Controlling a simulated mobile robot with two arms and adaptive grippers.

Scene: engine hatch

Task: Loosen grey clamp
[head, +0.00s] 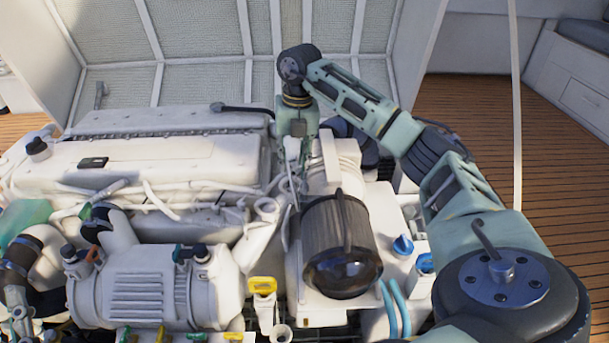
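My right arm reaches in from the right and bends down over the engine. Its gripper (291,165) points downward between the long white engine cover and the white housing behind the black ribbed cylinder (338,240). The fingers are small and partly lost against pale pipes, so I cannot tell whether they are open or shut, or touching anything. I cannot clearly pick out the grey clamp; the area below the gripper is crowded and partly hidden. I do not make out my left gripper.
The white engine cover (170,160) fills the left. A ribbed unit (150,290) is at the front left. A yellow handle (262,285), blue caps (403,245) and blue hoses crowd the front. The raised hatch (200,50) stands behind. Wooden floor (490,120) is clear at right.

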